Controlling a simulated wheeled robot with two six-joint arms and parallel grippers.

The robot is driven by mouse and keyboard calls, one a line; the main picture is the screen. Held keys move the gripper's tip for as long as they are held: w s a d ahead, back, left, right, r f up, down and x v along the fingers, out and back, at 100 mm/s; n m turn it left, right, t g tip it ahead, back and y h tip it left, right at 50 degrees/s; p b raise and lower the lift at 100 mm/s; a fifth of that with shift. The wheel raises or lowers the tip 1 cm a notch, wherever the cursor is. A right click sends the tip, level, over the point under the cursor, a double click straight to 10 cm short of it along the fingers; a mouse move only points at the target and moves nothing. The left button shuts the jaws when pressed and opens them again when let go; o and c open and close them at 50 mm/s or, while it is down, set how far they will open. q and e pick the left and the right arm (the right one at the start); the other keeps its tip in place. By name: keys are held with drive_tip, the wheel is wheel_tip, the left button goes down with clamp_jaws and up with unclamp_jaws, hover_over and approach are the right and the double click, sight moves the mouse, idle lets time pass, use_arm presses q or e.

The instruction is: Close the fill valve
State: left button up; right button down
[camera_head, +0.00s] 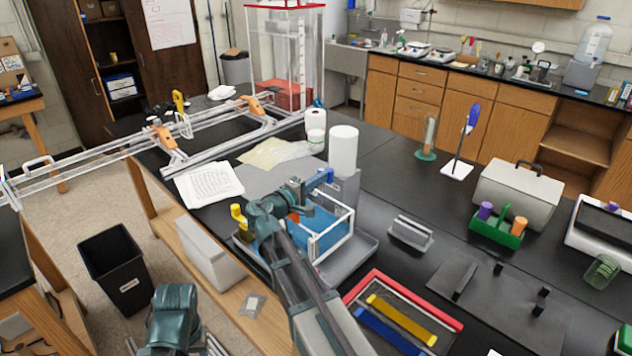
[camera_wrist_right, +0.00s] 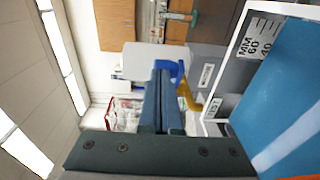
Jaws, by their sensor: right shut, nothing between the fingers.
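A clear-walled tank with blue liquid (camera_head: 322,238) stands in a grey tray (camera_head: 364,248) on the black bench. A blue valve handle (camera_head: 325,177) is at its far side, by a grey box (camera_head: 345,190). A yellow handle (camera_head: 238,215) shows left of my right arm. My right gripper (camera_head: 308,187) is shut and empty, close to the blue handle. In the right wrist view its fingers (camera_wrist_right: 161,75) reach toward the blue handle (camera_wrist_right: 178,70); contact is unclear. A yellow handle (camera_wrist_right: 188,93) shows just right of the fingers.
A white cylinder (camera_head: 343,150) stands behind the tank. Papers (camera_head: 209,185) lie to the left, and a metal holder (camera_head: 410,233) to the right. A red-edged tray (camera_head: 448,312) with yellow and blue bars lies in front. A black bin (camera_head: 112,262) stands on the floor.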

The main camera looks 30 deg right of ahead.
sight(332, 178)
drive_tip(key=shift+s+d+n+t+y, duration=0.3)
drive_tip(key=shift+s+d+n+t, duration=0.15)
drive_tip(key=shift+t, duration=0.25)
drive_tip(key=shift+s+d+n+t+y, duration=0.15)
drive_tip(key=shift+d+n+t+y, duration=0.3)
drive_tip(key=shift+n+t, duration=0.3)
drive_tip(key=shift+d+t+y, duration=0.25)
drive_tip(key=shift+d+t, duration=0.1)
drive_tip(key=shift+d, duration=0.4)
drive_tip(key=shift+s, duration=0.1)
